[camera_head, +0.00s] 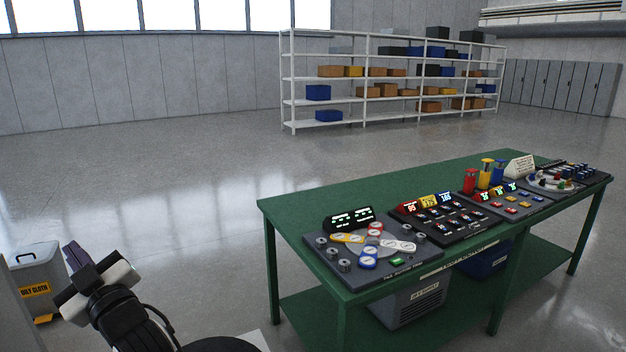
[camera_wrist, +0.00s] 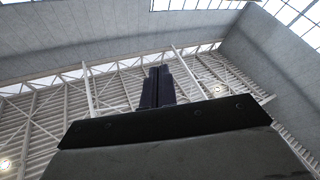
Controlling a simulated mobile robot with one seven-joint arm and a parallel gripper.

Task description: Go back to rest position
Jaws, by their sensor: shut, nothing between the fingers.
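My gripper (camera_head: 74,255) is at the lower left of the head view, at the end of my dark, folded arm. It is well to the left of the green workbench (camera_head: 285,203) and apart from it. In the wrist view my gripper's dark fingers (camera_wrist: 158,86) point up toward the hangar roof. The fingers are together, with nothing between them.
The bench carries several control panels (camera_head: 425,262) with dials, buttons and lit displays. A grey bin labelled "OILY CLOTH" (camera_head: 36,270) stands close behind my gripper. White shelves (camera_head: 345,98) with boxes stand far back. The floor (camera_head: 160,180) between is clear.

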